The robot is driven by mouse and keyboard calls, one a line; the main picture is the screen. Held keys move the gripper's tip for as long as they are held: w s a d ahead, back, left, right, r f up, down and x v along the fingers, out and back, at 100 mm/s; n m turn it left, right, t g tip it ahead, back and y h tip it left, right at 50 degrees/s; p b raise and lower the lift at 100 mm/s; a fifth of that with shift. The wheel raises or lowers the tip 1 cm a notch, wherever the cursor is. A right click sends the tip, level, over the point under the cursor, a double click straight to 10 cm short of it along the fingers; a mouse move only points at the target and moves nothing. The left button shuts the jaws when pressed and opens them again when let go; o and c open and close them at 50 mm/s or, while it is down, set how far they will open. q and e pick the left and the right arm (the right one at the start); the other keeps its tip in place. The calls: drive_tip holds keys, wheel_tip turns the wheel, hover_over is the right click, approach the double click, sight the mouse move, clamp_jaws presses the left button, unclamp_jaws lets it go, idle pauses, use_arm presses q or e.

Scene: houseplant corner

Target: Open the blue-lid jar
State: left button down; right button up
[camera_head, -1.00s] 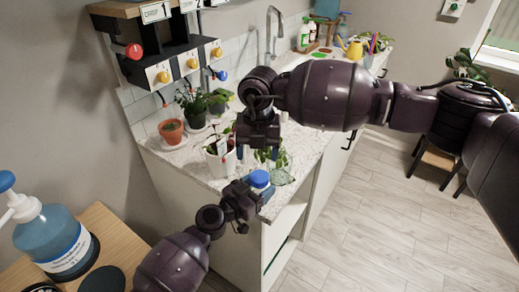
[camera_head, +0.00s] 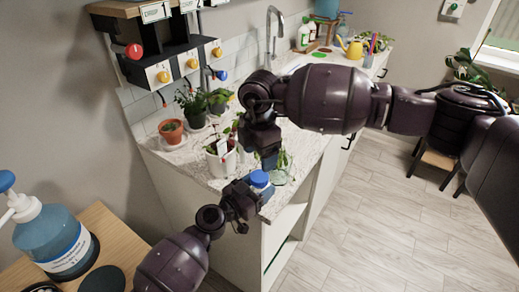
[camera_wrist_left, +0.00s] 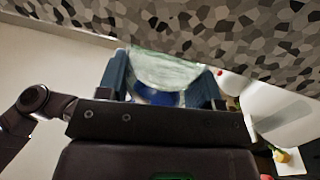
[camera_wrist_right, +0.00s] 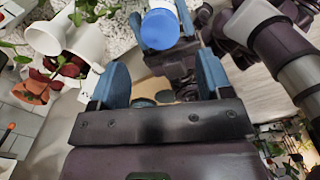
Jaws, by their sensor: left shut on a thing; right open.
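The jar has a round blue lid (camera_head: 259,179) and stands near the counter's front corner; its body is mostly hidden in the head view. My left gripper (camera_head: 250,190) is shut on the jar from the front. In the left wrist view, the jar's pale, clear body (camera_wrist_left: 165,70) is between the fingers, with blue showing at its lower edge. In the right wrist view, the lid (camera_wrist_right: 160,30) faces the camera, beyond my right gripper (camera_wrist_right: 162,80). The right gripper is open and empty, above and close to the lid in the head view (camera_head: 268,160).
A white pot with a plant (camera_head: 220,162) stands just left of the jar. A clear glass vessel with a green cutting (camera_head: 282,173) is close on its right. A terracotta pot (camera_head: 171,131) is further back. The speckled counter (camera_head: 185,160) has some bare surface at the left.

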sight(259, 176)
drive_tip(key=shift+f, duration=3.5)
drive_tip(key=c, duration=0.9)
drive_tip(key=n, duration=0.5)
drive_tip(key=shift+c, duration=0.2)
drive_tip(key=n, duration=0.5)
drive_tip(key=o, duration=1)
drive_tip(key=shift+r, duration=0.1)
